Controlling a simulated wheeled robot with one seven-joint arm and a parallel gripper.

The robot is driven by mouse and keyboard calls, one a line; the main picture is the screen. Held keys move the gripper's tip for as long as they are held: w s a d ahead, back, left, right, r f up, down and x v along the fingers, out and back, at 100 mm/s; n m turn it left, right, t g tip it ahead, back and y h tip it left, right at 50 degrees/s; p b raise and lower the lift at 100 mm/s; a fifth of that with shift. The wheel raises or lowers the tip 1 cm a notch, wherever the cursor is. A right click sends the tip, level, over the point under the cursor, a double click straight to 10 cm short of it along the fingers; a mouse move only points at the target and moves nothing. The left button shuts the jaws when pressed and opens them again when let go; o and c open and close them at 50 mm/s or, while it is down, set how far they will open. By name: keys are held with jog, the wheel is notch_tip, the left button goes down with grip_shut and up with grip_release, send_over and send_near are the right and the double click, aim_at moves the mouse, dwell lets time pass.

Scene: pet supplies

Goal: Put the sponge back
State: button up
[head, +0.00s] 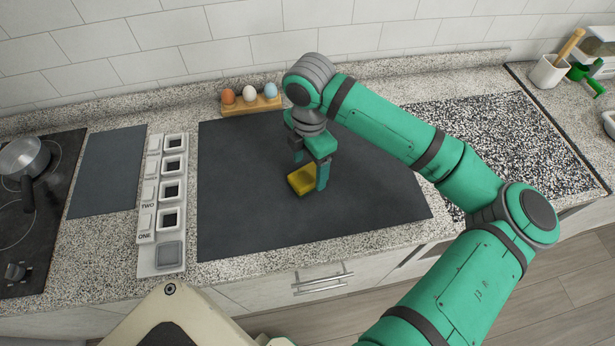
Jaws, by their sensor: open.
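A yellow sponge (301,181) lies on the dark grey mat (250,220) near the mat's middle. My gripper (311,174) points down right over the sponge, with its fingers apart. One finger is at the sponge's right edge and the other is behind it. I cannot tell whether either finger touches the sponge. A white tray with several compartments (149,262) stands left of the mat. Its front compartment looks filled with a grey pad, and the others hold dark-centred square frames.
A wooden holder (234,112) with three eggs stands behind the mat. A stove with a pot (24,156) is at the far left. A white cup with a wooden handle (549,73) and green items are at the far right. The mat's left part is clear.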

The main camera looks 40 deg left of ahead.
aim_at(308, 175)
jog(key=f, duration=0.4)
jog(key=shift+a, duration=0.2)
jog(key=shift+c, duration=0.4)
jog(key=c, duration=1.1)
jog(key=shift+c, duration=0.2)
jog(key=shift+r, duration=0.55)
notch_tip(308, 175, up, 2)
jog(key=shift+s+r, duration=0.1)
jog(key=shift+r, duration=0.15)
jog(key=s+d+r, duration=0.8)
jog(key=s+r, duration=0.1)
jog(key=s, duration=0.1)
jog(key=shift+s+d+r, duration=0.25)
jog(key=shift+s+d, duration=0.05)
jog(key=shift+s, duration=0.1)
